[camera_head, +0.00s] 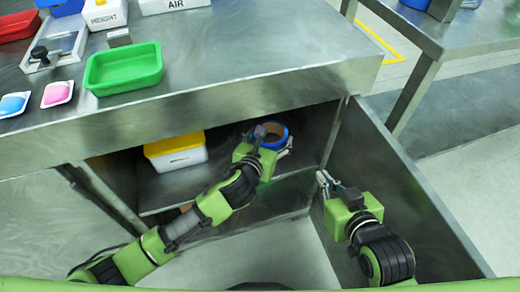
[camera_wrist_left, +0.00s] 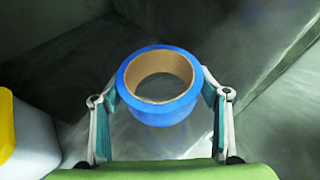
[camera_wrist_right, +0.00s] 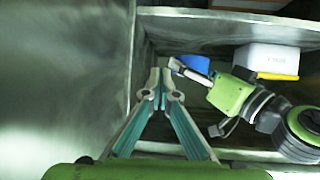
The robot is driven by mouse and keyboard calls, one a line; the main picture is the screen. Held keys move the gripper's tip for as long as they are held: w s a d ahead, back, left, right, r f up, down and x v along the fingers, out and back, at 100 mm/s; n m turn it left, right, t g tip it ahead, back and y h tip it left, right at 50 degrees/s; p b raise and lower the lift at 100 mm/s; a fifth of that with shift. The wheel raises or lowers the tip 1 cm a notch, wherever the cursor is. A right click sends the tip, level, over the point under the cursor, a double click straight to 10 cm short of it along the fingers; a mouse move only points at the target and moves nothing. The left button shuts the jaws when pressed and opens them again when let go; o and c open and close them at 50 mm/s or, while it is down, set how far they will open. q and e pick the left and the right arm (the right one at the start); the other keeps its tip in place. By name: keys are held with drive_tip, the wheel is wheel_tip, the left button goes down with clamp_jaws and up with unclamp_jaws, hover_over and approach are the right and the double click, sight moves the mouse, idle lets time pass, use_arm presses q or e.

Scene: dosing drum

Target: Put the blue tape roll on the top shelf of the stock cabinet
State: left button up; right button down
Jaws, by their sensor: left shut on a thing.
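The blue tape roll (camera_head: 282,137) has a tan core and is held inside the open stock cabinet, over its top shelf (camera_head: 160,192). My left gripper (camera_head: 272,140) is shut on it, a finger on each side, as the left wrist view shows the roll (camera_wrist_left: 160,112) between the pads (camera_wrist_left: 166,95). I cannot tell whether the roll touches the shelf. My right gripper (camera_head: 323,179) is beside the open cabinet door (camera_head: 405,190). In the right wrist view its fingertips (camera_wrist_right: 161,78) meet with nothing between them. The roll shows there partly hidden (camera_wrist_right: 197,64).
A white box with a yellow lid (camera_head: 175,150) stands on the shelf left of the roll. The steel worktop (camera_head: 230,70) overhangs the cabinet and carries a green tray (camera_head: 124,68). The cabinet's side wall is close to the roll's right.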

use_arm(q)
drive_tip(key=f, duration=0.1)
drive_tip(key=w+a+f+b, duration=0.1)
drive_tip(key=a+f, duration=0.1)
drive_tip(key=shift+w+a+f+b, duration=0.15)
drive_tip(key=shift+w+f+b, duration=0.05)
drive_tip(key=shift+w+b, duration=0.1)
drive_tip(key=shift+w+a+f, duration=0.1)
drive_tip(key=shift+a+f, duration=0.05)
wheel_tip(320, 180, down, 3)
drive_tip(key=shift+w+a+f+b, duration=0.1)
drive_tip(key=shift+f+b, duration=0.05)
drive_tip(key=shift+b, duration=0.75)
use_arm(e)
drive_tip(key=w+a+r+t+y, duration=0.1)
drive_tip(key=r+t, duration=0.4)
drive_tip(key=r, duration=0.4)
drive_tip(key=w+a+r+t+y, duration=0.1)
drive_tip(key=r+t, duration=0.3)
drive_tip(key=r, duration=0.5)
drive_tip(key=shift+a+r+t+y, duration=0.3)
drive_tip(key=shift+a+t+y, duration=0.1)
drive_tip(key=shift+a+y, duration=0.25)
drive_tip(key=shift+w+d, duration=0.1)
use_arm(q)
drive_tip(key=shift+f, duration=0.15)
drive_tip(key=o, duration=1.2)
use_arm(e)
drive_tip(key=shift+r, duration=0.1)
